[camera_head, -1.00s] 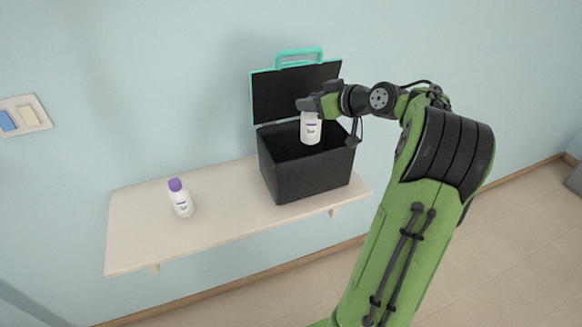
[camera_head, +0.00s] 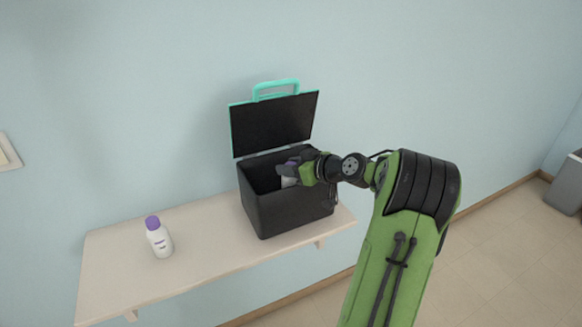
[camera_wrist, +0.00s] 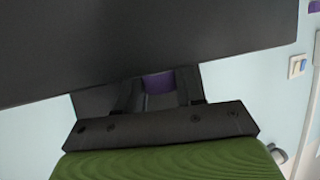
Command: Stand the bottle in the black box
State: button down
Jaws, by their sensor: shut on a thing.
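The black box (camera_head: 288,211) stands on the shelf with its teal-edged lid (camera_head: 272,126) open against the wall. My gripper (camera_head: 290,167) is at the box's opening, shut on a white bottle (camera_head: 288,182). Most of that bottle is hidden inside the box and behind the gripper. In the wrist view its purple cap (camera_wrist: 159,83) shows between the fingers. I cannot tell whether the bottle touches the box floor. A second white bottle (camera_head: 160,241) with a purple cap stands upright on the shelf, left of the box.
The pale shelf (camera_head: 115,275) is bare between the second bottle and the box. The open lid rises close behind my gripper. A grey bin (camera_head: 566,185) stands on the floor at far right.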

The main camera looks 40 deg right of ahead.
jog(key=shift+f+b, duration=0.45)
jog(key=shift+b, duration=0.05)
jog(key=c, duration=0.7)
grip_release()
